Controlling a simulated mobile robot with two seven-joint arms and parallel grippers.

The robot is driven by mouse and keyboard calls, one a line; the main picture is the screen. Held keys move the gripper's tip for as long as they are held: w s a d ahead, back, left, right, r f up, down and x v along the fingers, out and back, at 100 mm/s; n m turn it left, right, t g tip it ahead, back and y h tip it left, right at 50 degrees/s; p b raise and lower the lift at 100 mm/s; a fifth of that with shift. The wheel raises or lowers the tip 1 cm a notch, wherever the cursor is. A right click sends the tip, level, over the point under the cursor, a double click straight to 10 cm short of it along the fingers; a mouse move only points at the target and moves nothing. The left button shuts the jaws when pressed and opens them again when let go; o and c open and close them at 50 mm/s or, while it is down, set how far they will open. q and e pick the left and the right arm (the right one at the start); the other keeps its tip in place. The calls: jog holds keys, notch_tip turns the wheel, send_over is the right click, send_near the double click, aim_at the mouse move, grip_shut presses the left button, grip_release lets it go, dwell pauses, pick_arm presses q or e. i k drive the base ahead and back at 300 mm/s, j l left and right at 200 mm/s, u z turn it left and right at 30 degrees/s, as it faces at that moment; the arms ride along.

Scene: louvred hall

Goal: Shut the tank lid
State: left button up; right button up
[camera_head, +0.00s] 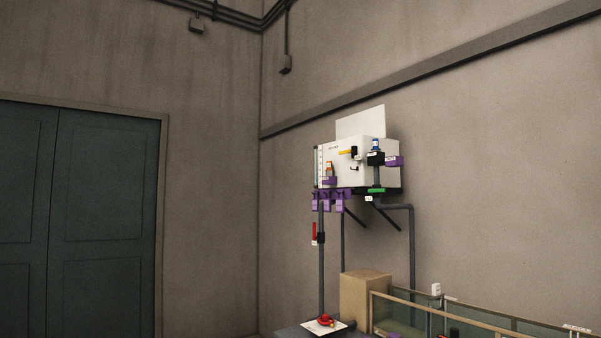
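A white box-shaped tank (342,158) is mounted high on the right-hand wall, close to the room's corner. Its flat white lid (360,121) stands raised above the tank's top, tilted up near the wall, so the tank is open. A yellow part (347,152), a blue-topped fitting (375,145) and purple brackets (330,198) are on or around the tank. Neither of my grippers is in view. The inside of the tank cannot be seen from here.
Grey pipes (321,265) run down below the tank. A tan box (366,298) and a glass-sided, wood-railed enclosure (480,317) stand beneath it. A red item lies on a white sheet (310,328). A dark green double door (80,220) is at left.

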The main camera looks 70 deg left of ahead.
aim_at(371, 121)
jog(key=j+u, duration=0.1)
jog(key=u, duration=1.75)
jog(key=i+j+u, duration=0.2)
jog(key=i+u, duration=0.15)
jog(key=i, duration=0.3)
jog(key=i+u, duration=0.35)
jog(key=i, duration=0.25)
jog(key=i+u, duration=0.3)
jog(key=i, duration=0.45)
jog(key=i+u, duration=0.3)
jog(key=i, duration=1.85)
jog(key=i+l+z, duration=0.1)
jog(key=i+z, duration=0.25)
jog(key=i, duration=0.15)
jog(key=i+z, duration=0.4)
jog(key=i+j+z, duration=0.35)
jog(key=i, duration=0.25)
jog(key=i+z, duration=0.45)
jog(key=i+j+z, duration=0.1)
jog(key=z, duration=0.3)
jog(key=i+j+z, duration=0.3)
jog(key=z, duration=0.15)
jog(key=i+j+z, duration=0.4)
jog(key=k+l, duration=0.05)
